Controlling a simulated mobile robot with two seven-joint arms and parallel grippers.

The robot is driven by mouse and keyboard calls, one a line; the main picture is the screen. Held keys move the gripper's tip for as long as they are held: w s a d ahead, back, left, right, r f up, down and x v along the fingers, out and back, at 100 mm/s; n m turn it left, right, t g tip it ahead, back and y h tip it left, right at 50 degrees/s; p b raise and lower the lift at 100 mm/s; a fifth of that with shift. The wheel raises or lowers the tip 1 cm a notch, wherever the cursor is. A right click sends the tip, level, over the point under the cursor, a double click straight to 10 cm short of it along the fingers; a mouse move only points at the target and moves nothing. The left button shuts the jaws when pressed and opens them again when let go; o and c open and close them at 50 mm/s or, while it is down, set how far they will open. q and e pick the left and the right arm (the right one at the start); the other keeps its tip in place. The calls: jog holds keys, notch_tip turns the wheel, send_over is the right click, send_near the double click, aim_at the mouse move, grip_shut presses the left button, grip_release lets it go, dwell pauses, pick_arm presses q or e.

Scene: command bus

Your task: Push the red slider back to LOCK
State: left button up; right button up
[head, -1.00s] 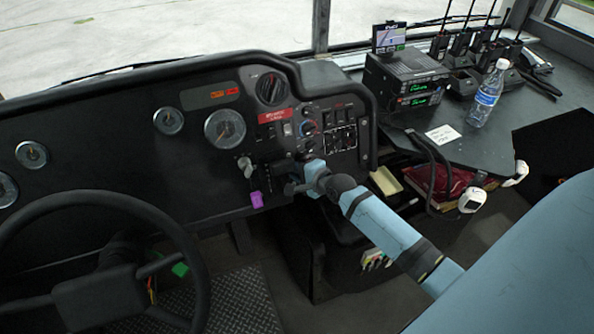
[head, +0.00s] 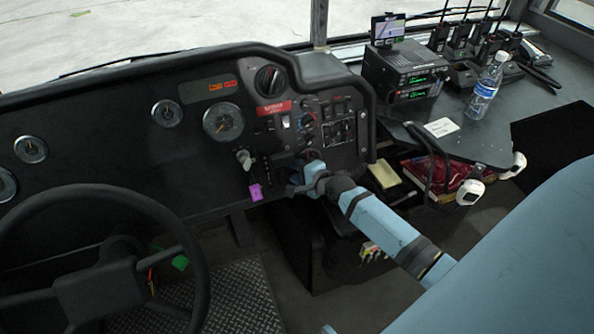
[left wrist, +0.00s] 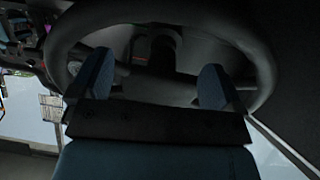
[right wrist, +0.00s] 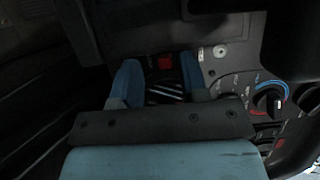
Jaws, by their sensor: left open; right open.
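The red slider (right wrist: 165,61) shows as a small red block on the dark panel in the right wrist view, just beyond the fingertips and between their lines. A pale striped patch lies below it, between the fingers. My right gripper (right wrist: 160,72) is open with nothing held. In the head view my right gripper (head: 298,182) is at the lower part of the dashboard, and the slider is not discernible there. I cannot tell whether a finger touches it. My left gripper (left wrist: 155,76) is open and empty at the steering wheel in the left wrist view.
The steering wheel (head: 100,290) stands at the lower left. A grey-knobbed lever (head: 243,158) and a purple tag (head: 255,192) are left of my right gripper. A dial (right wrist: 268,101) is to its right. A bottle (head: 486,85) and radios stand on the right shelf.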

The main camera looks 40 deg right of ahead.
pick_arm(q)
jog(key=shift+r+p, duration=0.4)
jog(key=shift+p, duration=0.7)
pick_arm(e)
jog(key=v, duration=1.3)
jog(key=shift+s, duration=0.4)
jog(key=s+a+f+n+g+y, duration=0.1)
jog(key=s+a+f+n+g, duration=0.1)
jog(key=s+a+n, duration=0.6)
jog(key=s+a+f+n+g, duration=0.1)
jog(key=s+a+f+n, duration=0.15)
jog(key=a+n, duration=0.85)
pick_arm(q)
notch_tip(320, 180, up, 16)
jog(key=s+a+p, duration=0.1)
jog(key=p, duration=1.9)
jog(key=shift+a+f+y+p, duration=0.25)
jog(key=shift+a+y+p, duration=0.05)
jog(key=shift+p, duration=0.05)
pick_arm(e)
notch_tip(320, 180, up, 17)
jog(key=s+n, duration=0.1)
jog(key=s, duration=0.1)
jog(key=shift+s+f+n, duration=0.15)
jog(key=shift+s+n, duration=0.15)
jog(key=shift+s, duration=0.1)
